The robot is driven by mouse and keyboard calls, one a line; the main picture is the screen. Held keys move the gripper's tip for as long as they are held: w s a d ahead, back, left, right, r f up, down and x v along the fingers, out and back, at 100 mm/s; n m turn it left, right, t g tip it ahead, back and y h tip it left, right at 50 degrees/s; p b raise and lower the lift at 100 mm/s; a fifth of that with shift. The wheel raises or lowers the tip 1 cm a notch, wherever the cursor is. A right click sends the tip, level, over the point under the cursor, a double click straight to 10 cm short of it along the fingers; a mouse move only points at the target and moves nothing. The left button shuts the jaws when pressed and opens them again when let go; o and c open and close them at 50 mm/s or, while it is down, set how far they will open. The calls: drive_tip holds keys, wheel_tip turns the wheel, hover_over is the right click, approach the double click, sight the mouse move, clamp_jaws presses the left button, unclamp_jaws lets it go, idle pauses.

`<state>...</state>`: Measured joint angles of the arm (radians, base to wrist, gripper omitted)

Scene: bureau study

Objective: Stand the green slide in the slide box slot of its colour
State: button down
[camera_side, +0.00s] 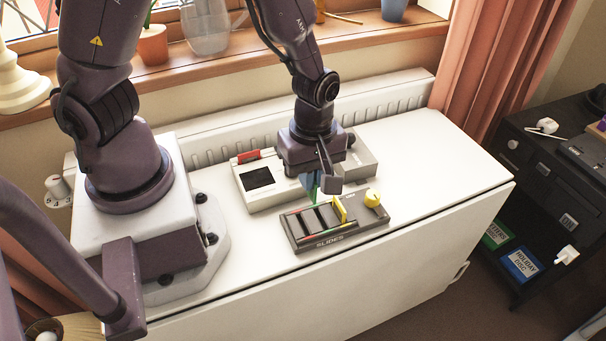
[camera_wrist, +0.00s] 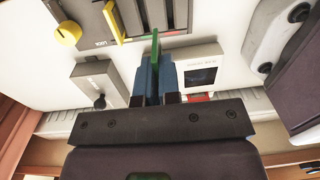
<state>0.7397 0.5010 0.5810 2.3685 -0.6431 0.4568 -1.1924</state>
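My gripper (camera_side: 316,184) is shut on the green slide (camera_side: 314,195), which sticks out below the blue fingertips. In the wrist view the green slide (camera_wrist: 155,44) shows edge-on between the fingers (camera_wrist: 158,74). The dark grey slide box (camera_side: 352,235), marked SLIDES, lies on the white top below my gripper. A yellow slide (camera_side: 341,209) stands in one of its slots, toward the right end. The other slots look empty. The green slide is at the box's rear edge in the side view; its exact height above the box is unclear.
The box has a yellow knob (camera_side: 372,198) at its right end. Behind it stand a pale viewer (camera_side: 265,198) with a dark screen and a red piece on top, and a grey device (camera_side: 360,163). The white top (camera_side: 450,170) is clear to the right.

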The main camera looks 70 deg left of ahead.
sight(322, 209)
drive_tip(key=shift+w+d+f, duration=0.25)
drive_tip(key=shift+w+f, duration=0.05)
drive_tip(key=shift+f, duration=0.5)
drive_tip(key=shift+w+d+f, duration=0.25)
drive_tip(key=shift+f, duration=0.6)
drive_tip(key=shift+w+d+f, duration=0.25)
drive_tip(key=shift+w+f, duration=0.05)
drive_tip(key=shift+f, duration=0.5)
drive_tip(key=shift+f, duration=1.5)
drive_tip(key=c, duration=1)
unclamp_jaws()
wheel_tip(322, 209, up, 7)
drive_tip(key=shift+m, duration=0.3)
